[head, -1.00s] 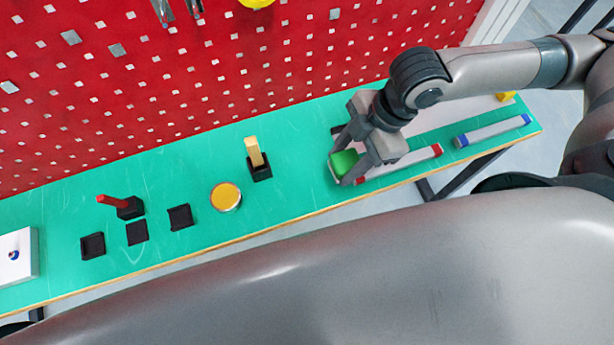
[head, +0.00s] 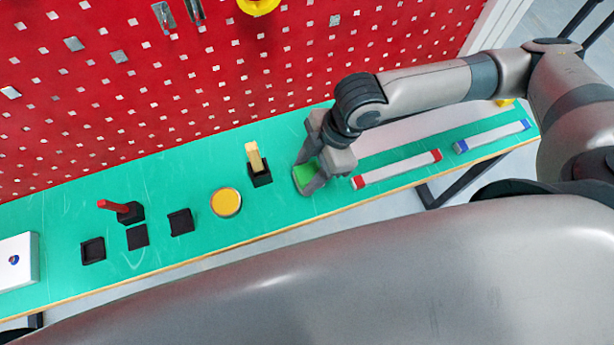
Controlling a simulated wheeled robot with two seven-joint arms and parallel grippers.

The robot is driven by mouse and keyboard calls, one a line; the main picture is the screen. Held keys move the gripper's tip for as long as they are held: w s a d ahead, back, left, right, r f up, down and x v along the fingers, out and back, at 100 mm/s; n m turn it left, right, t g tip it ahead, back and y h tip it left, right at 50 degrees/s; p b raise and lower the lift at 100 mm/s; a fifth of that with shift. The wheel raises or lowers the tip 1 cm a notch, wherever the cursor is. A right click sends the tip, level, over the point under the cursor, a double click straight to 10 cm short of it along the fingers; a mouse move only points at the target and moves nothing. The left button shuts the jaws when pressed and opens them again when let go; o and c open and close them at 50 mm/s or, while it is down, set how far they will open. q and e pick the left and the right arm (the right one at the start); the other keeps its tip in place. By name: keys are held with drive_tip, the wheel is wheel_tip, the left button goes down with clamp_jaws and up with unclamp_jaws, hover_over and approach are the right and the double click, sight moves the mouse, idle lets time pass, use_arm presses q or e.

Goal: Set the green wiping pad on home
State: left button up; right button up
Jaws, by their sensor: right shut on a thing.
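The green wiping pad (head: 304,175) is held between the fingers of my right gripper (head: 309,179), over the green table (head: 262,215), right of the black holder with a wooden block. The fingers partly hide the pad, and I cannot tell whether it touches the table. No spot labelled home can be read in the head view. My left gripper is not in view.
Nearby are the black holder (head: 261,178) with its wooden block (head: 254,157), a yellow disc (head: 226,202), a red-ended bar (head: 397,169) and a blue-ended bar (head: 492,136). Black squares (head: 138,237) lie left. A red pegboard (head: 150,90) stands behind.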

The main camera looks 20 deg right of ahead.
sight(307, 181)
wheel_tip(307, 181, down, 3)
drive_tip(key=shift+p, duration=0.35)
drive_tip(key=shift+f, duration=0.3)
drive_tip(key=o, duration=0.9)
